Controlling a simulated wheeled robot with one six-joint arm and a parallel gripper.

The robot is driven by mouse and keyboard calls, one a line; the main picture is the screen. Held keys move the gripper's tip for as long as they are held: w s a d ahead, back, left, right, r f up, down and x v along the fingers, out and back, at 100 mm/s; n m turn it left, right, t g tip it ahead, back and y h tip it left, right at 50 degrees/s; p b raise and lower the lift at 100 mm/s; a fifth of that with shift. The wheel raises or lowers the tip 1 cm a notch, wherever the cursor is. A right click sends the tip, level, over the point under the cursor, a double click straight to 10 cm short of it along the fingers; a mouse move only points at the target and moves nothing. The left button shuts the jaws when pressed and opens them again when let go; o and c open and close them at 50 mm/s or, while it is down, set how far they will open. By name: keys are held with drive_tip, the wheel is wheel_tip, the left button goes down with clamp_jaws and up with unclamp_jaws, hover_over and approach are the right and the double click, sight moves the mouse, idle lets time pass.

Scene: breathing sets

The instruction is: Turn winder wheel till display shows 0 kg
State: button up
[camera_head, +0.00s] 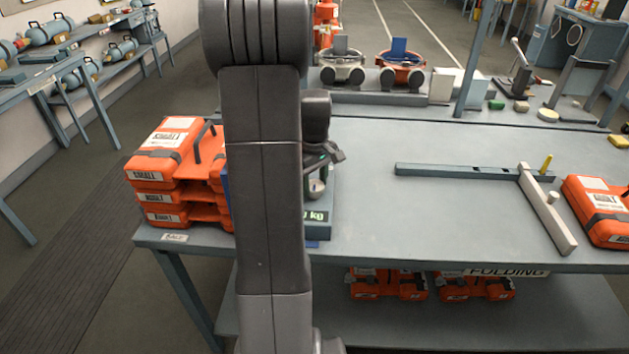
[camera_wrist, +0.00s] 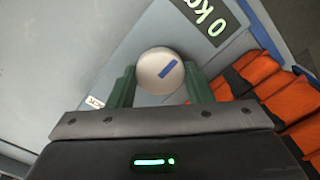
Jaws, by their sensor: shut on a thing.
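The winder wheel (camera_wrist: 160,70) is a small round pale knob with a blue mark on its face. In the wrist view it sits between the two green fingers of my gripper (camera_wrist: 158,84), which is shut on it. The wheel (camera_head: 316,188) shows there just below my gripper (camera_head: 317,175).
Stacked orange cases (camera_head: 160,180) stand left of my arm, close to the display. The bench middle is clear.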

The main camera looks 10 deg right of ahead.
sight(314, 184)
idle(0.3)
drive_tip(key=o, duration=1)
wheel_tip(314, 184, up, 14)
drive_tip(key=shift+f, duration=0.1)
wheel_tip(314, 184, down, 14)
drive_tip(key=shift+r, duration=0.1)
idle(0.4)
